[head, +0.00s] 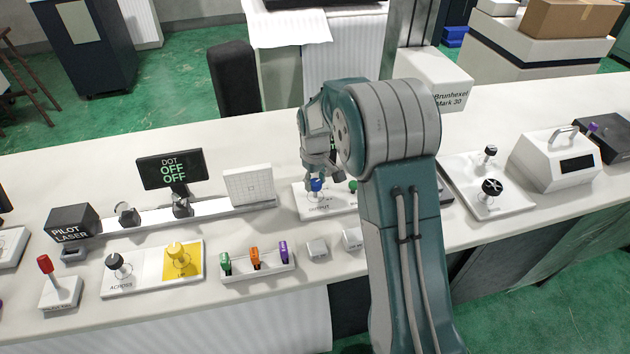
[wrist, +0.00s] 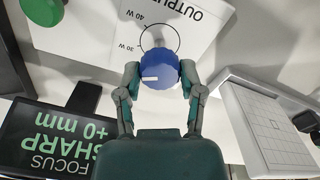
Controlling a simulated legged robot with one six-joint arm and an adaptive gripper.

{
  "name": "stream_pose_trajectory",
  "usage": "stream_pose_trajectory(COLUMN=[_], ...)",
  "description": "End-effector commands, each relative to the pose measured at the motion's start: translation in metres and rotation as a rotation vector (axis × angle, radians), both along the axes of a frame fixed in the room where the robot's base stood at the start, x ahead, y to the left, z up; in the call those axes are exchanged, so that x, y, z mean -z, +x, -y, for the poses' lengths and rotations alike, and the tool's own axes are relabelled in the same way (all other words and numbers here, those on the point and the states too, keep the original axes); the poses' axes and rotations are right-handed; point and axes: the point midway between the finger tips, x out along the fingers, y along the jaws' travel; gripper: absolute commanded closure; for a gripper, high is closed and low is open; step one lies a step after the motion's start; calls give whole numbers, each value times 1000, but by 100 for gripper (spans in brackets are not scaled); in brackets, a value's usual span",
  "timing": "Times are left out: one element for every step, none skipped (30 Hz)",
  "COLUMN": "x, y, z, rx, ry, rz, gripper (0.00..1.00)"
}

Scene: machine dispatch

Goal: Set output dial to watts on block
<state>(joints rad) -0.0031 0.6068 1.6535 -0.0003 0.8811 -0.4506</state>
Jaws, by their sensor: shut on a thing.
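The output dial is a blue knob (wrist: 160,80) with a white pointer mark, on a white panel (wrist: 205,12) labelled OUTPUT. The panel shows a circle with the marks 30 W and 40 W; the other marks are hidden. In the wrist view the white pointer lies on the knob's left side. My gripper (wrist: 160,82) is shut on the knob, one finger on each side. In the head view the blue knob (head: 316,185) shows just under my gripper (head: 318,172). I see no separate block in my gripper.
A green knob (wrist: 42,10) is beside the dial. A FOCUS screen reading SHARP +0 mm (wrist: 50,140) and a white gridded plate (wrist: 275,128) flank my gripper. In the head view a DOT OFF screen (head: 172,168) and a tray of coloured pegs (head: 258,268) stand left.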

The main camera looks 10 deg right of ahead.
Motion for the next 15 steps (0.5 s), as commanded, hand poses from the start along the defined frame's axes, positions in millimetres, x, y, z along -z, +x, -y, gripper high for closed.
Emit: stream_pose_trajectory(x=[1, 1, 1, 1, 1, 1, 1, 1, 1, 1, 1, 1, 1, 1, 1], y=[1, 1, 1, 1, 1, 1, 1, 1, 1, 1, 1, 0, 0, 0, 0], z=[0, 0, 0, 0, 0, 0, 0, 0, 0, 0, 0, -1, -1, -1, -1], rx=[42, 71, 108, 137, 166, 203, 232, 261, 298, 327, 356, 393, 422, 450, 488], ry=[1, 1, 1, 1, 1, 1, 1, 1, 1, 1, 1, 1, 1, 1, 1], rz=[2, 2, 2, 2, 2, 2, 2, 2, 2, 2, 2, 2, 2, 2, 2], gripper=[98, 98, 98, 98, 98, 98, 98, 98, 98, 98, 98, 98, 98, 98, 98])
